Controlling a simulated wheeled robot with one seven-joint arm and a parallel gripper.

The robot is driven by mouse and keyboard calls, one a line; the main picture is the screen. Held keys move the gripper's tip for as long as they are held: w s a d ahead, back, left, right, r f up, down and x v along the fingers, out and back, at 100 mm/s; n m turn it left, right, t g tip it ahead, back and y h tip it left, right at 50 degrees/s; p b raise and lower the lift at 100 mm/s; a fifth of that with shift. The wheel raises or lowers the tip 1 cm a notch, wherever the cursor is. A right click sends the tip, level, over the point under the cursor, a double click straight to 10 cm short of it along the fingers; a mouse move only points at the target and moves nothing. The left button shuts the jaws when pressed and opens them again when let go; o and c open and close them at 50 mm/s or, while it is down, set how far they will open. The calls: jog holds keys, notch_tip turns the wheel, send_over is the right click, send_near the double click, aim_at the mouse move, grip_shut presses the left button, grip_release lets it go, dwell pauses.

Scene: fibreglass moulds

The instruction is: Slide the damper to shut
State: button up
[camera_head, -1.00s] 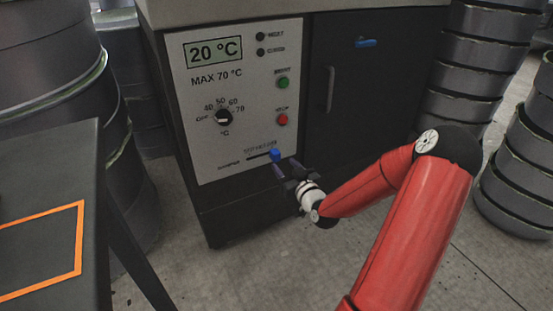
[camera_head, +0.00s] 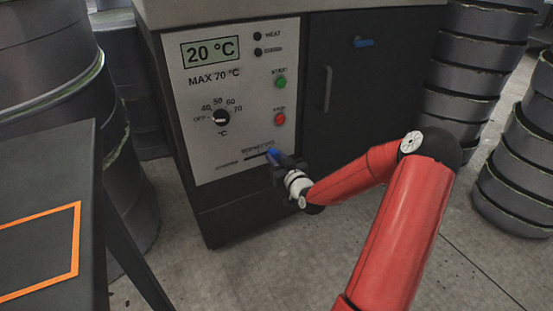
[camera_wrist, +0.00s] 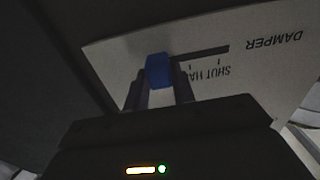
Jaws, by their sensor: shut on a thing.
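The damper's blue knob (camera_head: 272,154) is at the right end of its dark slot (camera_head: 256,156), low on the oven's pale control panel. My gripper (camera_head: 280,160) is shut on the knob, which also shows between the fingers in the wrist view (camera_wrist: 158,70). There the picture is upside down, and the slot (camera_wrist: 205,51) runs right from the knob toward the word DAMPER. The SHUT mark (camera_wrist: 216,72) lies along the slot, apart from the knob. Part of the HALF label and whatever label is at the knob are hidden by my finger and the knob.
Above are the dial (camera_head: 221,117), the green button (camera_head: 280,82) and the red button (camera_head: 280,119). The dark oven door (camera_head: 370,100) is right of the panel. A dark table (camera_head: 40,180) stands at left. Stacked moulds (camera_head: 465,75) stand at right.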

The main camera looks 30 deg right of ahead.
jog(key=shift+s+a+b, duration=0.15)
jog(key=shift+a+b, duration=1.2)
jog(key=shift+a, duration=2.9)
grip_shut()
jog(key=o, duration=1)
grip_release()
jog(key=shift+a, duration=0.1)
jog(key=shift+s, duration=0.15)
jog(key=s, duration=0.7)
jog(key=shift+s+d, duration=0.2)
jog(key=shift+s, duration=0.1)
